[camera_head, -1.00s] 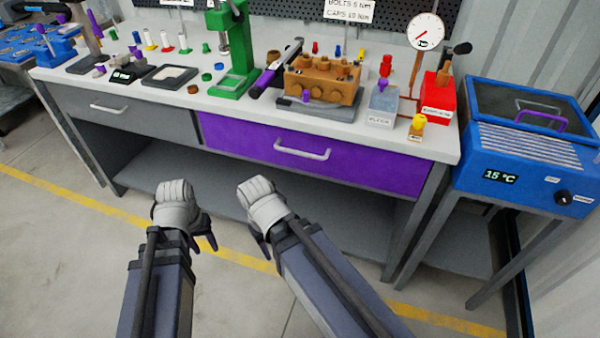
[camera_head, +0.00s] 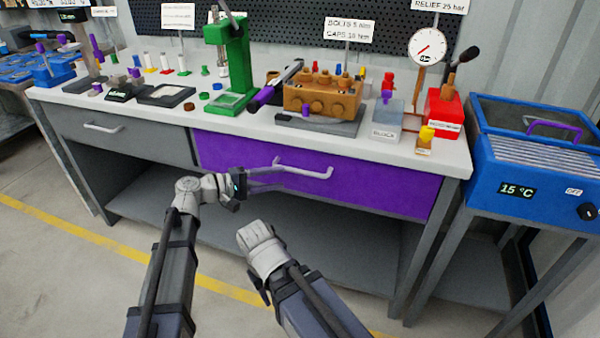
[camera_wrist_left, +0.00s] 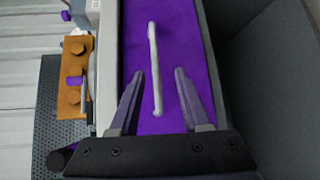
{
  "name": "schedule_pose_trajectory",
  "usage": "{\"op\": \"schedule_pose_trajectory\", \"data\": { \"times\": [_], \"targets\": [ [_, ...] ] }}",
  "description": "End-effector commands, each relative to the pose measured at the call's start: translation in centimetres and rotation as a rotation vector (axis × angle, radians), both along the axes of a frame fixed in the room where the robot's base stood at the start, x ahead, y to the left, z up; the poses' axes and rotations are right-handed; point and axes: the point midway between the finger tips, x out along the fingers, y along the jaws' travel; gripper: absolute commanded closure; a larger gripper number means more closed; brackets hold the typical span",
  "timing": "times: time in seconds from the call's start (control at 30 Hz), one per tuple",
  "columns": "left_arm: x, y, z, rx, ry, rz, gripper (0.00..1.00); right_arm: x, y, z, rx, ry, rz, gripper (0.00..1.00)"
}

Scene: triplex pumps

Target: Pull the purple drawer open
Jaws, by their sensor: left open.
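The purple drawer (camera_head: 380,184) is in the workbench front, right of a grey drawer, and looks shut. Its pale bar handle (camera_head: 312,172) runs sideways across its face. My left gripper (camera_head: 280,176) is open at the handle's left end. In the left wrist view, the handle (camera_wrist_left: 154,65) lies between the spread fingers of my left gripper (camera_wrist_left: 159,75), which do not close on it. The purple drawer face (camera_wrist_left: 186,40) shows behind it. My right gripper (camera_head: 258,285) is low in front of the bench, away from the drawer, its jaws mostly hidden by its wrist.
The white benchtop (camera_head: 225,118) above holds a green press (camera_head: 238,70), a brown pump block (camera_head: 322,97) and a red unit (camera_head: 444,112). A blue bath (camera_head: 530,150) stands at the right. An open shelf (camera_head: 340,240) lies below the drawer.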

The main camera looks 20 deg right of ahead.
Motion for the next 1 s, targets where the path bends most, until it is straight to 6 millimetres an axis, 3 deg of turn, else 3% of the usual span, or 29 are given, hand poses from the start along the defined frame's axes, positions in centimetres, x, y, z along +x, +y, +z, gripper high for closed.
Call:
{"op": "schedule_pose_trajectory", "data": {
  "times": [0.27, 0.7, 1.0],
  "targets": [
    [0.3, -0.8, 0.4, -0.028, 0.006, 0.000, 0.53, 0.0, 0.0, -0.1, 0.000, 0.000, 0.000, 0.50],
    [1.4, -6.7, -0.5, -0.025, 0.006, 0.000, 0.53, 0.0, 0.0, -1.0, -0.002, -0.001, 0.000, 0.50],
    [1.6, -7.9, -0.6, -0.025, 0.006, 0.002, 0.53, 0.0, 0.0, -1.1, -0.002, -0.001, 0.001, 0.50]
  ]
}}
